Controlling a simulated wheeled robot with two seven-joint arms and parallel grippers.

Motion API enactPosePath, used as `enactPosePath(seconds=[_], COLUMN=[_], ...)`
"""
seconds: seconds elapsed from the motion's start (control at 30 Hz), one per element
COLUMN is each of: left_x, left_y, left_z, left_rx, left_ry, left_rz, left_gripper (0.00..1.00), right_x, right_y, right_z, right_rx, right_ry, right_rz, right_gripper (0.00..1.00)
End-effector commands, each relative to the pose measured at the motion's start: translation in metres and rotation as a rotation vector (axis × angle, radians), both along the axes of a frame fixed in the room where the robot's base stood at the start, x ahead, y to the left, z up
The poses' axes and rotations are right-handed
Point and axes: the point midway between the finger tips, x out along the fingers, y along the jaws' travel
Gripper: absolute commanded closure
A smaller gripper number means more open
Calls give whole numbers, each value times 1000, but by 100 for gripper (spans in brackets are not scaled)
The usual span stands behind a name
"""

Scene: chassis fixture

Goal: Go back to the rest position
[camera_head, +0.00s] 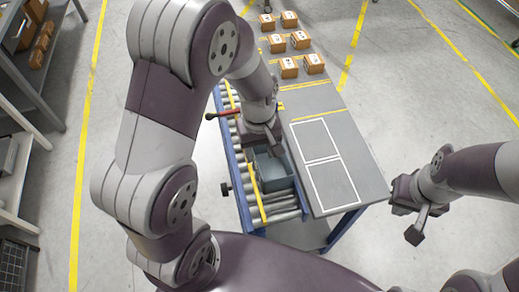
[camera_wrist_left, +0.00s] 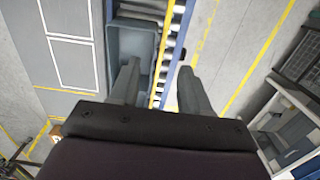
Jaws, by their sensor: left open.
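My left gripper (camera_head: 266,143) is over the grey-blue tote (camera_head: 273,184) on the roller conveyor. In the left wrist view, its two fingers (camera_wrist_left: 160,85) stand apart with nothing seen between them. One finger overlaps the tote (camera_wrist_left: 131,42) near its wall. The other lies outside it, past the conveyor's blue rail. I cannot tell whether a finger touches the tote. The gripper hides part of the tote in the head view. My right gripper (camera_head: 408,220) hangs empty over the floor right of the table; its finger gap is unclear.
The grey table (camera_head: 357,145) with white outlined rectangles adjoins the conveyor (camera_head: 283,215). Several cardboard boxes (camera_head: 300,40) stand at its far end. A red-handled lever (camera_head: 222,115) sticks out left of the conveyor. Shelving (camera_head: 35,75) stands at the far left. Floor between is clear.

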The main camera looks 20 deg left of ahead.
Motion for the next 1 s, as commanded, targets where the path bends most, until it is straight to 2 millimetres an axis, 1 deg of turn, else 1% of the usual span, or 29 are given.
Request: enactPosePath(seconds=[0.1,0.23,0.27,0.33,0.37,0.4,0.5,0.57,0.6,0.67,0.8,1.0], left_x=[0,0,1,-11,-21,-33,-56,-63,-63,-60,-60,-60], left_y=[1,1,1,4,8,14,26,30,32,33,33,33], left_z=[9,12,12,7,-2,-18,-43,-48,-47,-45,-40,-40], left_rx=[1,0,-2,0,2,10,36,46,51,54,54,53], left_ry=[-1,-2,-9,-18,-34,-63,-131,-154,-166,-178,-175,-174], left_rz=[0,-22,-59,-236,-337,-459,-630,-634,-626,-619,-616,-615], left_gripper=[53,53,53,53,53,53,53,53,53,53,53,53], right_x=[0,0,0,0,0,1,0,0,0,0,0,0], right_y=[0,0,0,0,0,0,0,0,0,0,0,0], right_z=[-2,-2,-2,-4,-17,-40,-85,-96,-100,-100,-94,-94], right_rx=[0,0,0,0,0,0,0,0,0,0,0,0], right_ry=[0,0,0,-1,-1,-2,2,2,1,1,-1,-1], right_rz=[0,0,0,0,0,0,0,0,0,0,0,0], right_gripper=[100,100,100,100,100,100,100,100,100,100,100,100])
